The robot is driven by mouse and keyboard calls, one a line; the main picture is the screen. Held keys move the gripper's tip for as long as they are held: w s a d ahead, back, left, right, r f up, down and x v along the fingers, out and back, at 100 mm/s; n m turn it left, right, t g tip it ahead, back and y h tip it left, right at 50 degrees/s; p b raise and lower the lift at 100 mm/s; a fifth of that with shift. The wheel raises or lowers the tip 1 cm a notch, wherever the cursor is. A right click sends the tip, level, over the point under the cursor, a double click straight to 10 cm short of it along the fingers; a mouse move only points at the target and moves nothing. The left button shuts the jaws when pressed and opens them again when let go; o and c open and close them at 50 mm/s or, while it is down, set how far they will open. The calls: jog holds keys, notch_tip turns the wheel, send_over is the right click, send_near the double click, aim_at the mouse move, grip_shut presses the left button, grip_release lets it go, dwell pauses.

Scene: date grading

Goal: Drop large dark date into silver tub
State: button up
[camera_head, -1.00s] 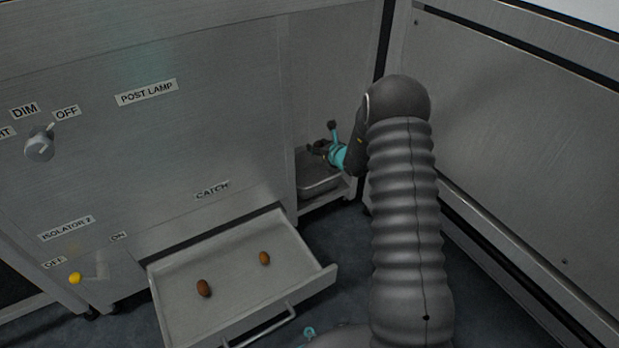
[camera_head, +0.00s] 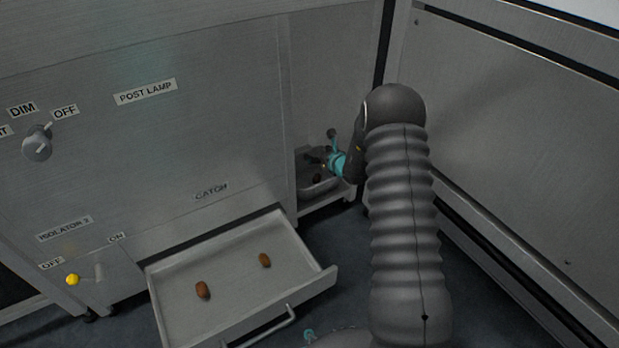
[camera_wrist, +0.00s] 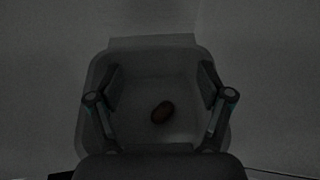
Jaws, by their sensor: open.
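The silver tub (camera_head: 322,187) stands in the recess at the right end of the cabinet. It fills the middle of the wrist view (camera_wrist: 190,60). The large dark date (camera_wrist: 162,112) lies in the tub, a little right of centre, and shows small and dark in the head view (camera_head: 316,178). My gripper (camera_wrist: 160,90) is open above the tub, with one finger on each side of the date and apart from it. In the head view my gripper (camera_head: 312,157) is partly hidden by its own wrist.
An open drawer (camera_head: 240,302) below the CATCH label holds two brown dates, one left (camera_head: 202,290) and one right (camera_head: 265,260). A knob (camera_head: 37,143) and a yellow-tipped lever (camera_head: 72,280) are on the cabinet front. A metal wall (camera_head: 510,130) stands close on the right.

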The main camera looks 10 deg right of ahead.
jog(key=v, duration=1.2)
